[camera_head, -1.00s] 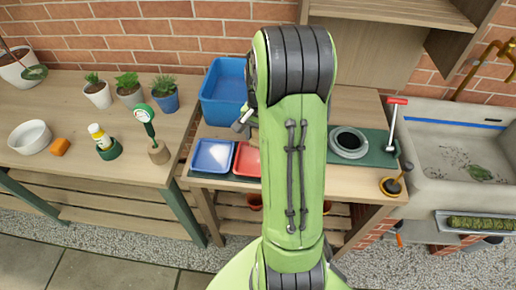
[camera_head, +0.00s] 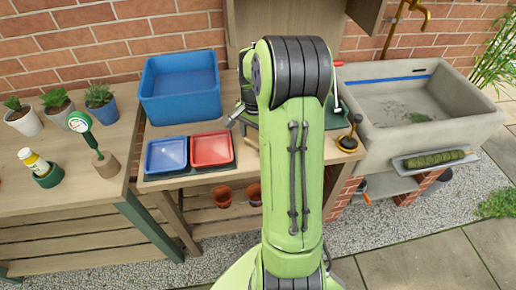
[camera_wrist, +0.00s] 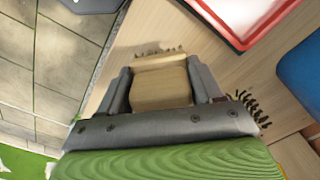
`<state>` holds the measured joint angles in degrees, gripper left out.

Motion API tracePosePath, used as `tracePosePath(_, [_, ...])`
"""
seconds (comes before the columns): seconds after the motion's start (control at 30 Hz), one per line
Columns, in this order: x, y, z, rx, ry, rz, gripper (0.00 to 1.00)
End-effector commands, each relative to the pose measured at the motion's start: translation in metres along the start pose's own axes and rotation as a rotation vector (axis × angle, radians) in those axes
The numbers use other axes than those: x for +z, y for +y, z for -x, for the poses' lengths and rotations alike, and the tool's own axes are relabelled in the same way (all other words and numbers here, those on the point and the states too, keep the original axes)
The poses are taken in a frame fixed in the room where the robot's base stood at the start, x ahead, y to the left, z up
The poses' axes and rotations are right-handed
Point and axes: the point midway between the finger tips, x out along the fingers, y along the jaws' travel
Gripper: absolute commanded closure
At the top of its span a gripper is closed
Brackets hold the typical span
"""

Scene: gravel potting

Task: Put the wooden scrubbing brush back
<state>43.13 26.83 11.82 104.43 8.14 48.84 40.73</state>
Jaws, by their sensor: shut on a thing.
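The wooden scrubbing brush (camera_wrist: 160,86) is a pale wooden block between the fingers of my gripper (camera_wrist: 159,80) in the wrist view. My gripper is shut on it. Dark bristles show past its far edge, and more dark bristles show to the right of the gripper. The brush is over the wooden bench top, near the bench edge; I cannot tell whether it touches the wood. In the head view my arm hides the brush and most of the gripper.
A blue tub (camera_head: 180,88) stands at the back of the bench, behind a blue tray (camera_head: 166,155) and a red tray (camera_head: 211,149). The red tray also shows in the wrist view (camera_wrist: 233,38). A stone sink (camera_head: 425,120) is on the right. Potted plants stand on the left table.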

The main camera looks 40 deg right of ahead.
Motion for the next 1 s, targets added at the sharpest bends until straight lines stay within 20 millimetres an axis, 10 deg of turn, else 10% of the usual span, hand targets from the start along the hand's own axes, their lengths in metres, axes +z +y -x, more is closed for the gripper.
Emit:
tracePosePath(0.17, [0.001, 0.0, -0.036, 0.001, -0.002, 0.0, 0.73])
tracePosePath(0.53, [0.0, 0.0, -0.04, 0.0, 0.0, 0.001, 0.73])
tracePosePath(0.57, [0.0, 0.0, -0.04, 0.0, 0.0, 0.001, 0.33])
tracePosePath(0.7, [0.0, 0.0, -0.039, 0.0, 0.0, 0.001, 0.12])
tracePosePath(1.0, [0.0, 0.0, -0.037, 0.0, 0.0, 0.001, 0.09])
